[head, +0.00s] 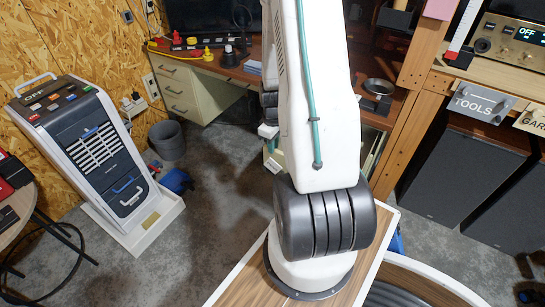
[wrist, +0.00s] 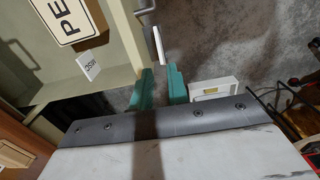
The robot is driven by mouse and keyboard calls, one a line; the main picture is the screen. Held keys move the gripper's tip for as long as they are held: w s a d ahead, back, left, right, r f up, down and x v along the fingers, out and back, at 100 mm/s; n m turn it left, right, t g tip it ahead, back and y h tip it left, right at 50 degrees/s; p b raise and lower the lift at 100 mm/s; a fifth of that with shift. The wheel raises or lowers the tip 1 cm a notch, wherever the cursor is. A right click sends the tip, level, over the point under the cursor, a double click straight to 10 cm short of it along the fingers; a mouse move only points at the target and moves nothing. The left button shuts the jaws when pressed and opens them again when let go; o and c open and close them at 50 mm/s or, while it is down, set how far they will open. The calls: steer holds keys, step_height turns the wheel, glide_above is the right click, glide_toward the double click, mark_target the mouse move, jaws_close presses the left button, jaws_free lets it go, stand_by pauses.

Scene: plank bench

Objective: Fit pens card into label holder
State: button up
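A white card with a black border (wrist: 62,18) shows at the top left of the wrist view. It reads "PE", the rest cut off by the frame, so it appears to be the pens card. My gripper (wrist: 159,70) has two teal fingers with a gap between them and nothing clearly held. A thin white strip (wrist: 157,45), nearly edge-on, stands just beyond the fingertips, below a grey handle (wrist: 146,8). I cannot tell whether it is the label holder. The card lies left of my fingers, apart from them. In the head view my arm hides most of the gripper area.
A small lettered white card (wrist: 88,65) is left of my fingers, near the pale cabinet (wrist: 120,35). In the head view a desk (head: 235,70) with drawers stands behind my arm. A cooler (head: 95,145) stands at left. Bare floor (head: 190,205) lies between cooler and arm.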

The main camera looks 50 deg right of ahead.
mark_target(273, 160)
step_height(273, 160, down, 8)
steer(key=shift+f, duration=0.25)
jaws_close()
